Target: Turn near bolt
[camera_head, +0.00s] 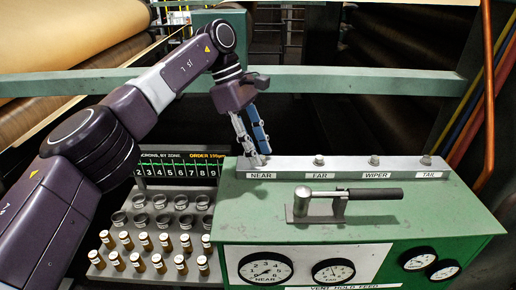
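The near bolt is not clearly visible; my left gripper's fingertips cover its place above the NEAR label (261,175). My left gripper (261,158) points down, its fingertips close together at the left end of the grey strip (290,168). I cannot tell whether they touch or hold the bolt. Along the same strip are the FAR bolt (319,160), the WIPER bolt (374,160) and the TAIL bolt (426,160), all upright. My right gripper is not in view.
A lever with a black handle (375,194) lies across the green cabinet top (450,200). Dials (266,268) line its front. A rack of small amber jars (145,242) and dark cups (160,201) stands left. A green rail (350,82) crosses behind.

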